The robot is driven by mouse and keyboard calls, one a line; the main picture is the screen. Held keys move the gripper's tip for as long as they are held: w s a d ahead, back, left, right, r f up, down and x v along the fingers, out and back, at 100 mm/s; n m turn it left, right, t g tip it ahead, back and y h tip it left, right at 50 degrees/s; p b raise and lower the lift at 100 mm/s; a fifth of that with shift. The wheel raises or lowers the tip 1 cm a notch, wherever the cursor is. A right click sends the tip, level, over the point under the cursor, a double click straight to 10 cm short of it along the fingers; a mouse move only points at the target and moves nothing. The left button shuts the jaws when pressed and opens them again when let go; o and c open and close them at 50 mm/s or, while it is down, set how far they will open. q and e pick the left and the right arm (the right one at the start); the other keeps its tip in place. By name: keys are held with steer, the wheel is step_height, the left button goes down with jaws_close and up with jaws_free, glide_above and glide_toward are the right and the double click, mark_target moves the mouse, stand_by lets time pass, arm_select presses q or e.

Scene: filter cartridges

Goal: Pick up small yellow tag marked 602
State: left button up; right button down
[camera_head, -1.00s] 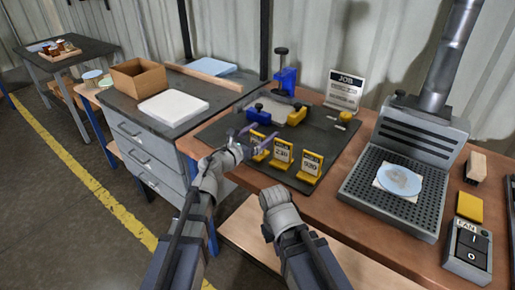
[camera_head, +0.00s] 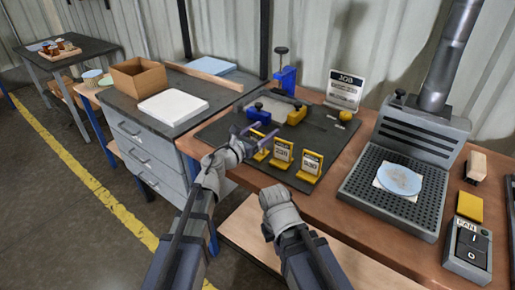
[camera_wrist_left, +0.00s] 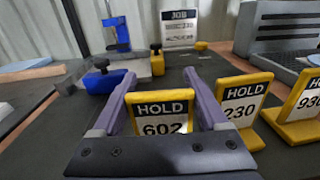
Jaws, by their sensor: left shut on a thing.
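The small yellow tag marked 602 (camera_wrist_left: 162,112) stands between the two purple fingers of my left gripper in the left wrist view, its HOLD label facing the camera. My left gripper (camera_head: 262,139) is shut on this tag at the dark mat. In the head view the tag (camera_head: 262,153) is partly hidden by the gripper. The tag marked 230 (camera_wrist_left: 240,108) stands just to its right, and another yellow tag (camera_wrist_left: 301,112) marked 930 is farther right. My right arm's wrist shows low in the head view; its fingers cannot be made out.
A blue clamp fixture (camera_head: 286,80) and a JOB sign (camera_head: 345,90) stand behind the tags. A perforated fume station (camera_head: 385,218) with a pale blue disc is to the right. A grey cabinet (camera_head: 150,150) with a cardboard box (camera_head: 139,77) is to the left.

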arm_select(q)
jaws_close()
steer(key=shift+r, duration=0.1)
step_height(320, 180, up, 10)
steer(key=p, duration=1)
